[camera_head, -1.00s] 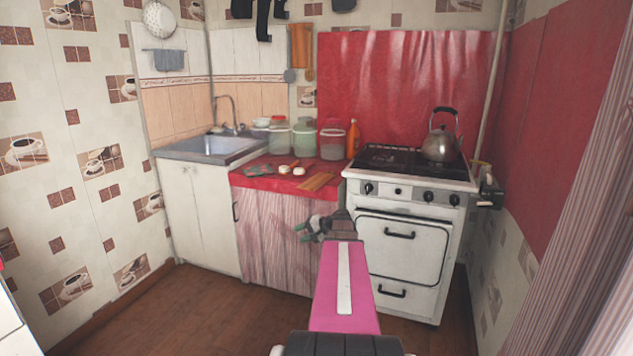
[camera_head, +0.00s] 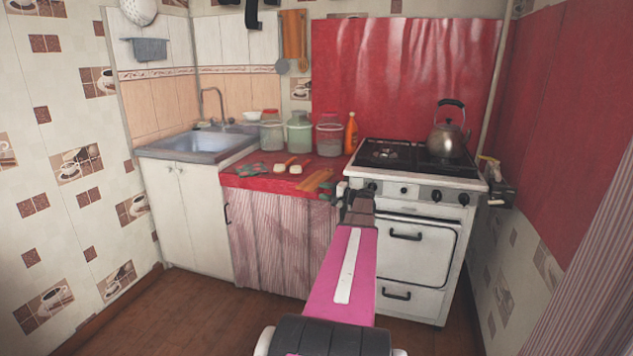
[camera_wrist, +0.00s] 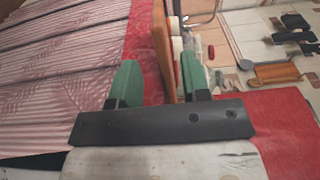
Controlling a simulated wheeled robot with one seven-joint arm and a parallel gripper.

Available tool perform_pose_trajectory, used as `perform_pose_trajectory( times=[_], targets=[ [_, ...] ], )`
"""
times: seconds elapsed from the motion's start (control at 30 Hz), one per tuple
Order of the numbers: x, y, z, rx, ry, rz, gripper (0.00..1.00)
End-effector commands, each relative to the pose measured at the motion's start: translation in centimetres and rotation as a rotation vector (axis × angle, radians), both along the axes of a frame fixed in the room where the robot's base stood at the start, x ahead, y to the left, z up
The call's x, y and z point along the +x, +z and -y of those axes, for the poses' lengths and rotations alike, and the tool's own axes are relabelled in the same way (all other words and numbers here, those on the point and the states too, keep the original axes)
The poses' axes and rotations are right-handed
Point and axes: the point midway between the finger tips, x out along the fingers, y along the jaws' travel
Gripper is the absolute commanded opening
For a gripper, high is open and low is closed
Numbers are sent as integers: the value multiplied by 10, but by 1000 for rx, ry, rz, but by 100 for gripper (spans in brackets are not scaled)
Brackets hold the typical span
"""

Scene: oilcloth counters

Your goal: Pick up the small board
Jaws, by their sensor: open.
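The small board (camera_head: 312,181) is a flat wooden piece lying at the front right of the red counter, beside the stove. In the wrist view its brown edge (camera_wrist: 161,48) runs up the picture between my two green fingertips. My gripper (camera_head: 333,190) is at the counter's front edge, close to the board's near end. It also shows large in the wrist view (camera_wrist: 160,82), with its fingers apart on either side of the board's line. I cannot tell how deep the board reaches between them. My arm hides part of the counter front.
The red counter (camera_head: 246,181) also holds pale round items (camera_head: 295,169), several jars (camera_head: 299,133) and an orange bottle (camera_head: 351,133). The stove (camera_head: 415,245) with a kettle (camera_head: 448,135) stands close on the right. The sink (camera_head: 195,145) is on the left.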

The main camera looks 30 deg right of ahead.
Motion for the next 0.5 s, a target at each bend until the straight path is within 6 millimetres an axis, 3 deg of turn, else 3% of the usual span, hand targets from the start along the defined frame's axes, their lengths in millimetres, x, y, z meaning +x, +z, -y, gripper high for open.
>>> perform_pose_trajectory(
  times=[0.27,0.5],
  targets=[
    [19,1,-8,0,1,0,43],
    [49,2,-22,-1,2,-1,43]
  ],
)
